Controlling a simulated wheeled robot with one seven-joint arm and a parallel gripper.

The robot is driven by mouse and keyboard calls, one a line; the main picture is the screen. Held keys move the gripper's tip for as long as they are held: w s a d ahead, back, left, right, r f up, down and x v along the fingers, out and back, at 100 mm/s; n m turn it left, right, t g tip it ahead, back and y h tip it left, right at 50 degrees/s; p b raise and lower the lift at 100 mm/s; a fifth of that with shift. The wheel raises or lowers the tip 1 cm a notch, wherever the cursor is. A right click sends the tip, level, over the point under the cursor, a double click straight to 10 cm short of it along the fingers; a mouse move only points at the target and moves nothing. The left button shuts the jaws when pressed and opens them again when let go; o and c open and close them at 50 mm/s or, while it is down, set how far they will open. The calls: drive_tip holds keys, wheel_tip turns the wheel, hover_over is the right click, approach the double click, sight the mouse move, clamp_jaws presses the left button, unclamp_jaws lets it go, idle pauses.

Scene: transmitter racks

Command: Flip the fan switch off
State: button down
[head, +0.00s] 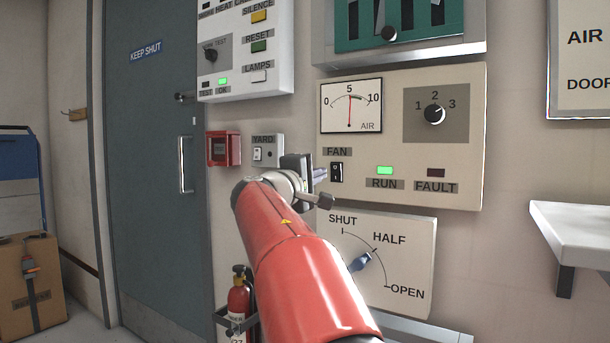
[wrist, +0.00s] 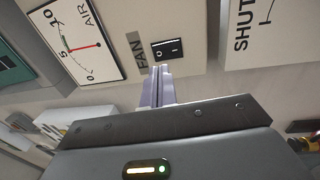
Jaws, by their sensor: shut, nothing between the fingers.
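The fan switch (head: 337,172) is a small black rocker below the FAN label on the cream panel (head: 462,120). The switch also shows in the wrist view (wrist: 167,49), just beyond my fingertips. My gripper (head: 322,174) is shut and empty, with its fingertips just left of the switch in the head view. I cannot tell whether the tips touch it. The green RUN lamp (head: 384,170) is lit and the FAULT lamp (head: 436,173) is dark. The air gauge (head: 351,106) needle stands near 5.
A YARD switch plate (head: 267,150) and a red call box (head: 223,149) are on the wall left of my gripper. The SHUT/HALF/OPEN plate (head: 410,245) with a blue lever (head: 361,262) is below. A white shelf (head: 575,225) juts out at the right.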

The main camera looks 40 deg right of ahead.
sight(335, 167)
drive_tip(key=shift+p+x, duration=0.6)
drive_tip(key=shift+x, duration=2.05)
drive_tip(key=shift+d+r, duration=0.1)
drive_tip(key=shift+d, duration=0.1)
drive_tip(key=shift+a, duration=0.15)
